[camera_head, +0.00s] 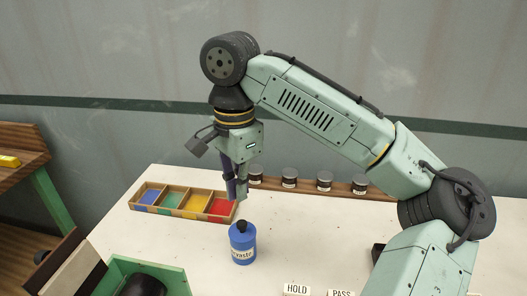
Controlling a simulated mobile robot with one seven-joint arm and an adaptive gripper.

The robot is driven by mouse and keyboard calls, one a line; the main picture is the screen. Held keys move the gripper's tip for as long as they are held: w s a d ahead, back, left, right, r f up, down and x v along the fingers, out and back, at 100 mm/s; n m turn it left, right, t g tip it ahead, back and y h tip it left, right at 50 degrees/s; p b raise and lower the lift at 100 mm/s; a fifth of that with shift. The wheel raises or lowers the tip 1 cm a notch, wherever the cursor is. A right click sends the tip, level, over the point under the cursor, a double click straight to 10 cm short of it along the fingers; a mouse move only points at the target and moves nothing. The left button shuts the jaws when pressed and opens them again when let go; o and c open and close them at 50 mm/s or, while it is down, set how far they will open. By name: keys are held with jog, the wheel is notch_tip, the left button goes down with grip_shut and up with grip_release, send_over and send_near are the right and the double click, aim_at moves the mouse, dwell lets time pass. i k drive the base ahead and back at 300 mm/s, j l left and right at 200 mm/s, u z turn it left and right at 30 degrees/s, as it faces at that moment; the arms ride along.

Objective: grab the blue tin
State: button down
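The blue tin (242,246) stands upright on the white table, with a dark knob on top and a white label that seems to read "waste". My gripper (237,193) points down above and slightly behind the tin, apart from it. A dark blue-purple part shows along its left side; I cannot tell whether it is a finger or something held. The fingertips look close together, but the gap between them is not clear.
A wooden tray (133,205) with blue, green, yellow and red compartments lies behind-left of the tin. Several dark-lidded jars (289,178) stand along a wooden rack at the back. HOLD (297,289) and PASS (341,293) signs are at the front. A green crate (178,274) is front left.

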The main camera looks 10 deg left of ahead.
aim_at(243, 255)
jog(key=k, duration=1.5)
